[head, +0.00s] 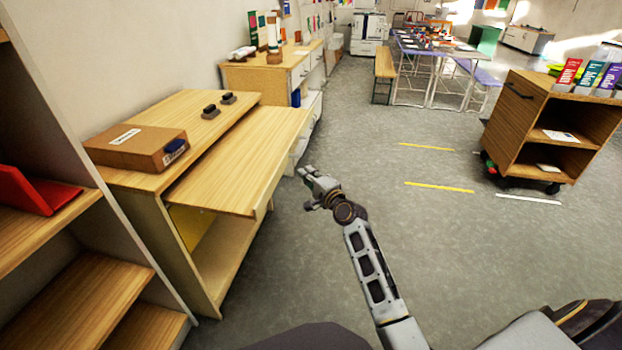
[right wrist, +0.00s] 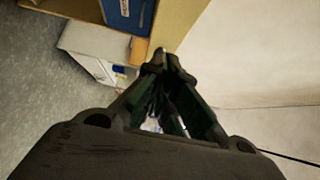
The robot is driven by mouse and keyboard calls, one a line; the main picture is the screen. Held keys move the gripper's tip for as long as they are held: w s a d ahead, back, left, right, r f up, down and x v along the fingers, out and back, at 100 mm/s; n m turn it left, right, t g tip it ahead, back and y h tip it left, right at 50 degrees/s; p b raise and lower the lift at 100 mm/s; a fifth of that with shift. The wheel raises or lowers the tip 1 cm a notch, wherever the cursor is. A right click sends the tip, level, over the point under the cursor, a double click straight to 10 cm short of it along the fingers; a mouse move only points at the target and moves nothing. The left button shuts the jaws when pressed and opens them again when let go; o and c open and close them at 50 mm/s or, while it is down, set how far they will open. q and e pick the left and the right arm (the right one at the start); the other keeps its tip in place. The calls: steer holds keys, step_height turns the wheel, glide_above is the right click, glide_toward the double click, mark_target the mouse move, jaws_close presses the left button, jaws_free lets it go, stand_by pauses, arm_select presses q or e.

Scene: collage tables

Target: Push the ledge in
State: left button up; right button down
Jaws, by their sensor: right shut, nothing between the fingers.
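The ledge (head: 240,160) is a light wooden pull-out board on the left cabinet (head: 190,105). It sticks out over the open lower compartment, past the cabinet's top. My right gripper (head: 304,174) is shut and empty, to the right of the ledge's front edge, with a visible gap in the head view. In the right wrist view the closed fingertips (right wrist: 163,62) point toward wooden and white surfaces; the ledge cannot be made out for certain there. My left gripper is not in view.
A brown box (head: 137,147) and two small dark objects lie on the cabinet top. An open shelf unit (head: 90,290) stands at near left. A wooden cart (head: 515,115) with books stands at right. The grey floor between is clear.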

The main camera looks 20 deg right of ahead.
mark_target(286, 162)
steer(key=shift+w+a+b, duration=0.3)
steer(key=shift+w+a, duration=1.45)
steer(key=shift+a, duration=0.05)
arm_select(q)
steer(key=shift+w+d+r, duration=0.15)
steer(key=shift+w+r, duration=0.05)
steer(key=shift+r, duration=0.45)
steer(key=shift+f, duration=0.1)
arm_select(e)
steer(key=shift+w+a, duration=0.1)
